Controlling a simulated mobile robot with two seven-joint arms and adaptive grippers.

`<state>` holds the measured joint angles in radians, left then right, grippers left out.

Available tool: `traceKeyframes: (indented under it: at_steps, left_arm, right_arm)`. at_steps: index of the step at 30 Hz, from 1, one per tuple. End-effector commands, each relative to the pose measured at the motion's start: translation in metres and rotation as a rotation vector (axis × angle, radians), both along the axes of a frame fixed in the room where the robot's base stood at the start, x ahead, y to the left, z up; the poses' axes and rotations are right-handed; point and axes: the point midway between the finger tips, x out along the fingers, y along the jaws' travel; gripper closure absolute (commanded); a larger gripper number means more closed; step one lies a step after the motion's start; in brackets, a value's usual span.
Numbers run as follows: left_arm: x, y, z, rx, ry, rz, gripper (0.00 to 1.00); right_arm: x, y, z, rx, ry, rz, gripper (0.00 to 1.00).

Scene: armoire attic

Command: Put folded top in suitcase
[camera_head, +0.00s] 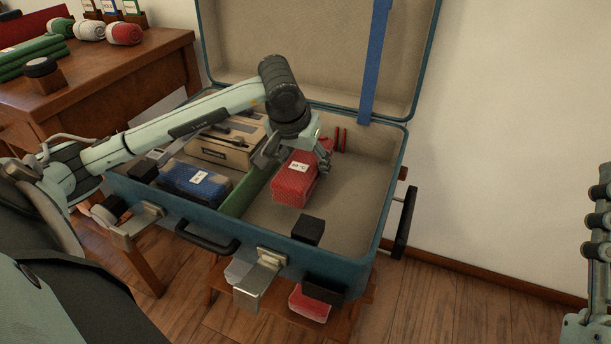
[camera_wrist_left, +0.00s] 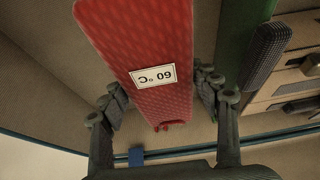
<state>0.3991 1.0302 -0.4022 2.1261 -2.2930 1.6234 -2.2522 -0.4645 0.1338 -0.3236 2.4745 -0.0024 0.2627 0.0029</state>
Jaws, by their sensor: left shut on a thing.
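The folded top (camera_head: 293,183) is a red patterned bundle with a white label. My left gripper (camera_head: 298,160) is shut on it and holds it inside the open suitcase (camera_head: 345,245), over the right compartment. In the left wrist view the red top (camera_wrist_left: 145,45) sits between the two fingers, and its label reads 60 °C upside down. I cannot tell whether its underside touches the suitcase floor. Part of my right arm shows at the right edge, but its fingers are out of frame.
A green divider (camera_head: 246,190) splits the suitcase. A blue bundle (camera_head: 195,184) and a beige case (camera_head: 226,147) lie left of it. A small black box (camera_head: 308,230) is at the right compartment's front. A wooden desk (camera_head: 120,75) stands at left; the lid is raised behind.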

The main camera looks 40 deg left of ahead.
Motion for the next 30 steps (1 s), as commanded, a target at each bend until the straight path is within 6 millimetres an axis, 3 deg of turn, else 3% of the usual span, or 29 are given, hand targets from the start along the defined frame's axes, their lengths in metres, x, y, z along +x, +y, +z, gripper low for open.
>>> traceKeyframes:
  at_steps: [6,17,18,21,23,30]
  left_arm:
    - [-0.001,-0.001,-0.031,-0.002,0.003,0.000,0.72]
    - [0.000,0.000,-0.033,0.000,0.000,-0.001,0.72]
    - [0.000,0.000,-0.033,0.000,0.001,-0.001,0.38]
    - [0.000,0.000,-0.033,0.000,0.002,-0.001,0.25]
    - [0.000,0.000,-0.033,0.000,0.002,-0.001,0.18]
    - [0.000,0.000,-0.033,0.000,0.002,-0.001,0.18]
  right_arm:
    - [-0.006,-0.004,0.006,0.022,-0.068,-0.005,0.60]
    - [-0.009,-0.006,0.009,0.030,-0.093,-0.007,0.60]
    - [-0.010,-0.006,0.010,0.032,-0.101,-0.008,0.60]
    - [-0.010,-0.006,0.010,0.031,-0.099,-0.008,0.60]
    - [-0.010,-0.006,0.010,0.031,-0.098,-0.008,0.60]
    - [-0.010,-0.006,0.010,0.031,-0.098,-0.008,0.60]
